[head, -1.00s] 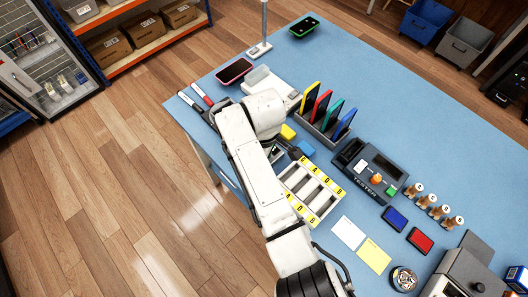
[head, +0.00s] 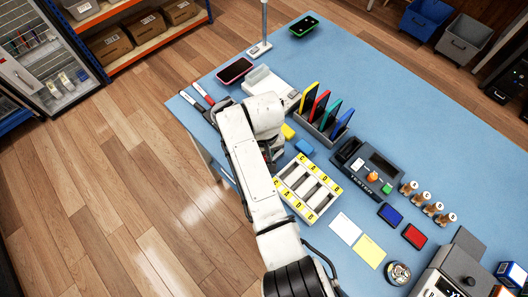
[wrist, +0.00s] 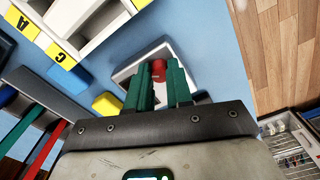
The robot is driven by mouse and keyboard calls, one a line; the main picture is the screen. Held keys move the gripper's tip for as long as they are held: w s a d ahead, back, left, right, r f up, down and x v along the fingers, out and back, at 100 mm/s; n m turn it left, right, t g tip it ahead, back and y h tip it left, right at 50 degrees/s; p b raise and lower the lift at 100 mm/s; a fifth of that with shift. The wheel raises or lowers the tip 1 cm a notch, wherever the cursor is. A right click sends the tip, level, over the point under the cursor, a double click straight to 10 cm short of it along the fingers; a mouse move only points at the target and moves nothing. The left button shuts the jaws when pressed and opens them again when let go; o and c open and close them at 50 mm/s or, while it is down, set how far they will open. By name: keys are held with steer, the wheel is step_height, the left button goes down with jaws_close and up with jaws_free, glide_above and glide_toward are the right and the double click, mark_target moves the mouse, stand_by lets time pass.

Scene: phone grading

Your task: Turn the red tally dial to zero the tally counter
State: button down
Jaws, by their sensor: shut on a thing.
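The red tally dial (wrist: 158,69) shows in the wrist view, at the tips of my gripper's green fingers. It is partly covered by them. The tally counter (wrist: 127,74) is a pale, angular housing around and behind the dial, and its display cannot be read. My gripper (wrist: 159,76) is shut on the red dial, one finger on either side. In the head view my white arm hides the gripper, the dial and most of the counter near the table's near edge.
The lettered white tray (head: 308,188) stands close by, with a yellow block (head: 288,132) and a blue block (head: 304,147) beside it. A rack of coloured phones (head: 322,127) is just beyond. The blue table (head: 420,130) is clear toward the far right.

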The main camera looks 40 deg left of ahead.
steer(key=shift+m, duration=0.3)
steer(key=c, duration=1)
jaws_free()
step_height(320, 180, up, 11)
steer(key=shift+f+b, duration=0.1)
steer(key=shift+b, duration=0.25)
